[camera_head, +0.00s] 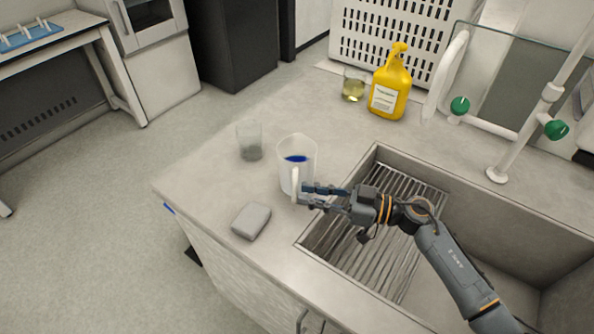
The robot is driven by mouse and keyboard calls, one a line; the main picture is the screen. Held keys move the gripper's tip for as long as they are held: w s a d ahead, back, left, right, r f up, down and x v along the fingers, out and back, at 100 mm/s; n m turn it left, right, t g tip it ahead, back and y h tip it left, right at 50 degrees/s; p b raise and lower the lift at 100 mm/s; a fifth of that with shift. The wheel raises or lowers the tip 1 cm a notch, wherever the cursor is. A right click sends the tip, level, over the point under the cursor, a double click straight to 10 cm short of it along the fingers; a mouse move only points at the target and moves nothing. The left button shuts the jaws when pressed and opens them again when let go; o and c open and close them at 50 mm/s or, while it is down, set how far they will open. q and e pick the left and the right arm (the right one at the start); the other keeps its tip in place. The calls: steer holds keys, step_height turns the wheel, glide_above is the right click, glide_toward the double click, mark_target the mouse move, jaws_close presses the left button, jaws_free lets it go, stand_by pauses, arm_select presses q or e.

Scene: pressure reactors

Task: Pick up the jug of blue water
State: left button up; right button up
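The jug of blue water (309,155) stands upright on the counter, left of the sink. It is a whitish, see-through jug with blue liquid inside, and its pale handle (295,184) faces the front. My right gripper (302,195) reaches in from the right over the sink, with its fingertips at the lower part of the handle. The two fingers look apart, one above the other in the picture. Whether they touch the handle is unclear. My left gripper is not in view.
A glass beaker (250,142) stands left of the jug, and a grey block (251,221) lies in front. A beaker of yellowish liquid (353,86) and a yellow bottle (391,86) stand behind. The sink (449,195) has a metal rack and taps behind it.

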mark_target(295, 202)
steer(key=x, duration=0.4)
steer(key=shift+w+a+r+p, duration=0.1)
steer(key=shift+w+r+p, duration=0.05)
steer(key=shift+p, duration=0.15)
jaws_close()
steer(key=shift+r, duration=0.1)
